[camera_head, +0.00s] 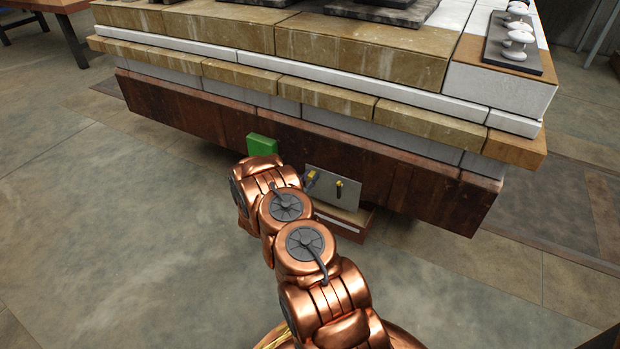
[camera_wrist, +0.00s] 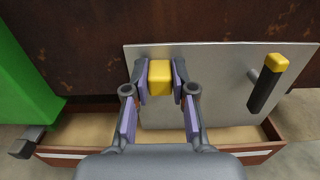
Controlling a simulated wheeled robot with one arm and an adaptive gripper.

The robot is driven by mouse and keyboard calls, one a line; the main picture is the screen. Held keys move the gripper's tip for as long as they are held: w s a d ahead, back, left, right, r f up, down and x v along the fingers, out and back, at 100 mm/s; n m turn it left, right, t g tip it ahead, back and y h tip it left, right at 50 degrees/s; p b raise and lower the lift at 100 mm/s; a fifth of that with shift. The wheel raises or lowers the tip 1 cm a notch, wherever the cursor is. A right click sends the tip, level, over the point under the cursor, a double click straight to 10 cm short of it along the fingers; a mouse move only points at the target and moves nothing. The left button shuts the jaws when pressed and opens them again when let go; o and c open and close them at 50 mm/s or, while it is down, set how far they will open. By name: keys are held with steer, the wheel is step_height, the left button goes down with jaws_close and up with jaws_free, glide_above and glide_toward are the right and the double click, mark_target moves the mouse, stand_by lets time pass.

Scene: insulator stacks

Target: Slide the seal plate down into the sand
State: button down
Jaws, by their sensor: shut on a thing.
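The seal plate is a thin grey upright plate (camera_wrist: 222,100); it also shows in the head view (camera_head: 325,188). It has two dark handles with yellow tops. My gripper (camera_wrist: 160,82) is shut on the left handle (camera_wrist: 160,67). The right handle (camera_wrist: 268,82) is free. Below the plate is a shallow reddish-brown tray (camera_wrist: 235,157) with tan sand (camera_wrist: 90,127) in it; it shows in the head view (camera_head: 350,235). The plate's lower edge lies at the tray; I cannot tell whether it touches the sand. My fingers hide part of the plate.
A green block (camera_head: 262,145) stands left of the plate, close to my gripper. A dark rusty beam (camera_head: 400,180) runs behind the plate, under a stepped stone platform (camera_head: 350,58). A tray with white insulators (camera_head: 517,50) sits on top at right. Open floor lies left and right.

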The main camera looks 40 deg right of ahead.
steer(key=shift+f, duration=0.1)
stand_by(0.4)
step_height(320, 180, down, 2)
steer(key=shift+p, duration=0.35)
step_height(320, 180, down, 4)
steer(key=shift+f, duration=0.25)
steer(key=c, duration=1)
jaws_free()
steer(key=shift+o, duration=0.2)
steer(key=v, duration=1.2)
